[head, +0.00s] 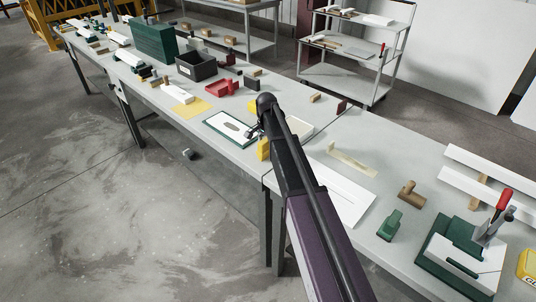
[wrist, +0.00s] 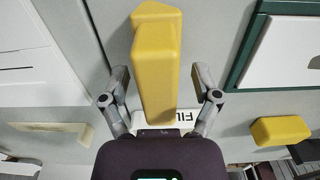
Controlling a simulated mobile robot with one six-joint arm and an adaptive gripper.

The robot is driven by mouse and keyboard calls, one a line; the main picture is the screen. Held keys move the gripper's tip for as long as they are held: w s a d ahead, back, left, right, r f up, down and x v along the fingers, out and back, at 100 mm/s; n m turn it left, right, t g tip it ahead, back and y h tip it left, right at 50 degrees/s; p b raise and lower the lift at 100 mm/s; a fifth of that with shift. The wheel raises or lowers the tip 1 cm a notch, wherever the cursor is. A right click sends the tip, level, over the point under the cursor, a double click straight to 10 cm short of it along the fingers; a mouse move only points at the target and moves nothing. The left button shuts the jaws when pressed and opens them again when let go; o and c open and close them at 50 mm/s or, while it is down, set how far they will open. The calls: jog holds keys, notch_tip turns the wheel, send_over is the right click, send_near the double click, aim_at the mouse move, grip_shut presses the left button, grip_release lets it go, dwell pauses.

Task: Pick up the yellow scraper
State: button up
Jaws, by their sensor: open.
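The yellow scraper (wrist: 158,65) lies between the two fingers of my gripper (wrist: 160,78) in the wrist view, with a gap on each side. It is a long yellow piece with a wider end at the top of the picture. In the head view the yellow scraper (head: 263,149) shows beside the end of my arm, near the bench's front edge, partly hidden by the arm. My gripper is open and does not hold it. How far the fingers reach down around it is hard to tell.
A green-framed white board (head: 231,128) lies just left of the scraper. A white panel (head: 343,190) lies to the right. A cream strip (head: 352,158) lies further right.

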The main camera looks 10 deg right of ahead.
dwell(0.6)
grip_shut()
